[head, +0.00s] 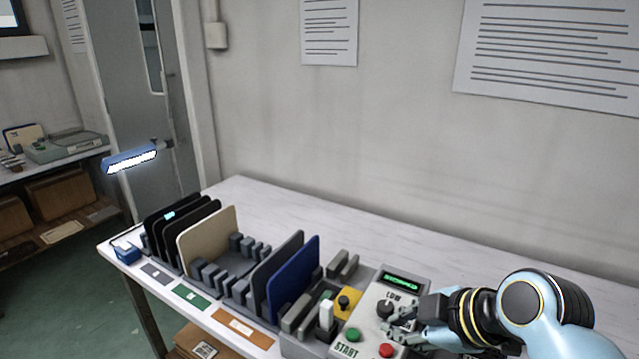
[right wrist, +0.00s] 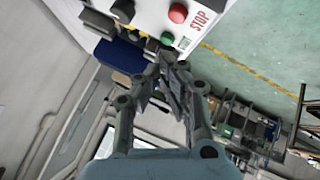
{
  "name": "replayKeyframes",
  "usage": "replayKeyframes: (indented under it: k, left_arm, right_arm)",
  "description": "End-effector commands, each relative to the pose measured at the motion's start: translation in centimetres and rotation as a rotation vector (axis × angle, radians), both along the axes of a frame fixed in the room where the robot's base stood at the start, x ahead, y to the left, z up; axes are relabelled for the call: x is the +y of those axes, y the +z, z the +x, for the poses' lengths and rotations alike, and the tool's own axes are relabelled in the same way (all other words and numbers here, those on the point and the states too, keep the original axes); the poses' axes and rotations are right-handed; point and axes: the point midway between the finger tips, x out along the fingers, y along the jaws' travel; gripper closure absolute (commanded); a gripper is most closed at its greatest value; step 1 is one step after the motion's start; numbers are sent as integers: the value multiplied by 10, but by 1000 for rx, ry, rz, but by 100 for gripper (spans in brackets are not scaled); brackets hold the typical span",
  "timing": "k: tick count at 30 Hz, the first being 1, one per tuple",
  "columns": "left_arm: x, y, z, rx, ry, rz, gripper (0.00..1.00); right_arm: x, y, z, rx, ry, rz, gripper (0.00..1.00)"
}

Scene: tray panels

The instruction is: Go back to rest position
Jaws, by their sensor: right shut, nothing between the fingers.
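My right gripper (head: 398,322) is shut and empty in the head view, over the right side of the control box. The control box (head: 364,309) has a lit green display, a dial below the word LOW, a green START button (head: 352,334) and a red button (head: 387,350). In the right wrist view the gripper (right wrist: 172,62) has its fingertips together close to the box, near the green button (right wrist: 167,39) and the red STOP button (right wrist: 178,13). I cannot tell whether the fingers touch the box. My left gripper is not in view.
A grey rack (head: 236,262) on the white table (head: 262,195) holds several upright panels: black ones, a cream one (head: 208,240), a grey one and a blue one (head: 293,279). The back of the table is clear.

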Motion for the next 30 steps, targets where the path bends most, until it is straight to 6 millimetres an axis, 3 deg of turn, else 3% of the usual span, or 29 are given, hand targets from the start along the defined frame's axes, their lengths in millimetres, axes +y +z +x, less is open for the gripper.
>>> replayKeyframes:
  k: [6, 9, 23, 30]
  left_arm:
    - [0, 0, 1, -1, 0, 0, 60]
    - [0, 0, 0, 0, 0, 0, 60]
    - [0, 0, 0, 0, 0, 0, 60]
    - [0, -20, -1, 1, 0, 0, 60]
  right_arm:
    - [-54, -1, -92, 271, -403, 38, 100]
    - [-72, 5, -123, 345, -575, 53, 100]
    - [-124, 44, -218, 466, -1160, 110, 100]
    - [-131, -28, -209, 488, -1191, 105, 100]
